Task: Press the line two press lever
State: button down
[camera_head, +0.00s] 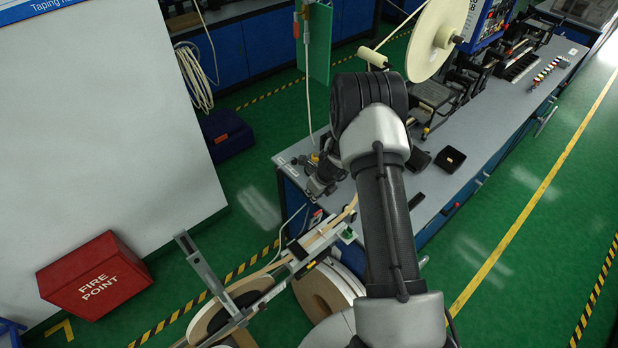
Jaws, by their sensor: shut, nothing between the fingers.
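My arm reaches from the bottom of the picture up over the bench (480,150) and bends back down to the left. My gripper (318,186) shows as a small dark shape at the bench's left end, partly hidden behind my own arm. It is shut, with nothing seen in it. The tape payoff frame (250,300) stands below and left of the bench end, with large reels (318,293) and pale tape running up to the bench. No part can be clearly made out as the line two press lever; my arm hides some of this area.
A black open box (450,159) lies on the bench right of my arm. A large cream reel (436,40) and machinery stand farther back. A red fire point box (95,276) and a white panel (100,130) are at left. Green floor is free at right.

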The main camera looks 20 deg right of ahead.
jog(key=w+r, duration=0.1)
jog(key=w+r+p, duration=0.1)
jog(key=r, duration=0.2)
jog(key=shift+w+a, duration=0.3)
jog(key=shift+w, duration=0.1)
jog(key=shift+s+r, duration=0.1)
jog(key=shift+s, duration=0.05)
